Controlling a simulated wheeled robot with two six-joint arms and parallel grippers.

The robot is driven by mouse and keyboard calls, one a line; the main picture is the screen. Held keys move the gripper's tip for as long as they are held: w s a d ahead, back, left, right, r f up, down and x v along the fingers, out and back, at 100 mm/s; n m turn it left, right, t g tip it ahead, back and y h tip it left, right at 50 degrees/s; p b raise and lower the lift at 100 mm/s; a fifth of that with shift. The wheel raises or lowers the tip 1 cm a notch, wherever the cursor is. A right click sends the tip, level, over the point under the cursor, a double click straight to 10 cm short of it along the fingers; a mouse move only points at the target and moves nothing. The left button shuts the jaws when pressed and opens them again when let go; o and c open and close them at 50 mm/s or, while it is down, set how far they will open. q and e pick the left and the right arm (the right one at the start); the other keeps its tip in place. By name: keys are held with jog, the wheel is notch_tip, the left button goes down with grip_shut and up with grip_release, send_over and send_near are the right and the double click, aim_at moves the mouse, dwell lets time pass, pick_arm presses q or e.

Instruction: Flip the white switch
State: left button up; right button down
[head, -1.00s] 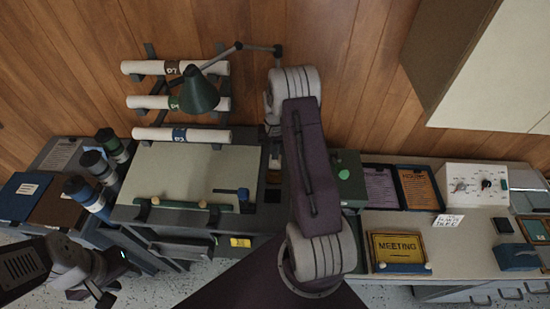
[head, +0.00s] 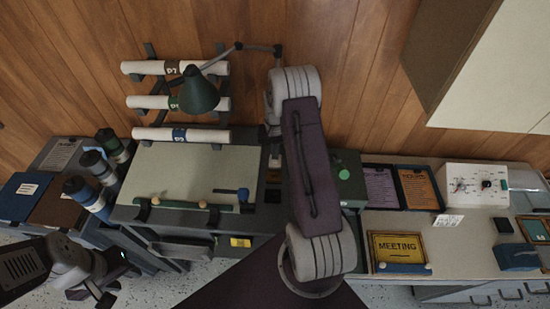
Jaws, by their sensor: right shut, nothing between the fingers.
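A white control box (head: 476,185) stands at the back of the right-hand counter. It carries a dark round knob, a small red-marked part and a green part at its right edge. I cannot clearly single out a white switch on it at this size. My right gripper (head: 274,160) points down near the wall, left of my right arm and well left of the white box. It is shut and empty, partly hidden by the arm. My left gripper (head: 108,292) is low at the left edge, away from the box; its fingers are too dark to read.
A green box (head: 346,180) with a round green button stands just right of my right arm. A MEETING sign (head: 398,250), clipboards (head: 418,188) and a white card (head: 448,221) lie on the counter. A green lamp (head: 199,92) hangs over a drawing board (head: 190,172) at left.

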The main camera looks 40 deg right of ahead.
jog(key=shift+f+b, duration=0.7)
jog(key=shift+f, duration=0.35)
dwell(0.5)
jog(key=shift+r, duration=0.1)
notch_tip(320, 180, up, 7)
jog(key=p, duration=0.5)
jog(key=shift+p, duration=0.4)
